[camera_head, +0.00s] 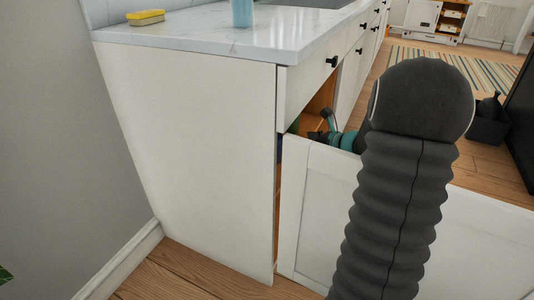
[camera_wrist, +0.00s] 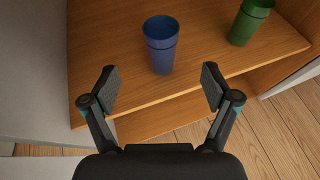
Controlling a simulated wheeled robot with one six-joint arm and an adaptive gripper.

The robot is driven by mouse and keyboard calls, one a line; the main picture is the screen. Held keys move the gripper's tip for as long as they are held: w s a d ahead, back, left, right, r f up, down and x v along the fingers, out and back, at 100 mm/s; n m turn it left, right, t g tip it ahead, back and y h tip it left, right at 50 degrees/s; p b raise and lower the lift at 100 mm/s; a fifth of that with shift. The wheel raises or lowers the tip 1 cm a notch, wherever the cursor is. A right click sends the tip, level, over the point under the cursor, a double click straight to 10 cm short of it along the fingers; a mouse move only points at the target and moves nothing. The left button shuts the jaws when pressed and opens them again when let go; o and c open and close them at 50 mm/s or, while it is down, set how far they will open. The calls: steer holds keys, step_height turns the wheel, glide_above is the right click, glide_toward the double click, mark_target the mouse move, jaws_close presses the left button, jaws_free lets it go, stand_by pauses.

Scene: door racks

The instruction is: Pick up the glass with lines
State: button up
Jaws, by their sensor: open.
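A blue glass (camera_wrist: 161,45) stands upright on a wooden shelf (camera_wrist: 110,52) inside the cabinet, in the wrist view. A green glass (camera_wrist: 249,22) stands farther right on the same shelf. Both show a band near the rim; the picture is too small to tell which has lines. My gripper (camera_wrist: 160,78) is open and empty, its fingertips spread to either side of the blue glass and just short of it. In the head view my gripper (camera_head: 328,132) is at the cabinet opening, partly hidden by the door and my arm.
The white cabinet door (camera_head: 440,235) stands open below my arm. A drawer front (camera_head: 310,90) is above the opening. The marble counter (camera_head: 205,32) holds a yellow sponge (camera_head: 146,17) and a light blue object (camera_head: 242,13).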

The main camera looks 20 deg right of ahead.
mark_target(280, 141)
steer(key=x, duration=0.8)
steer(key=shift+s, duration=0.1)
steer(key=shift+x, duration=2.7)
steer(key=shift+d, duration=0.15)
jaws_close()
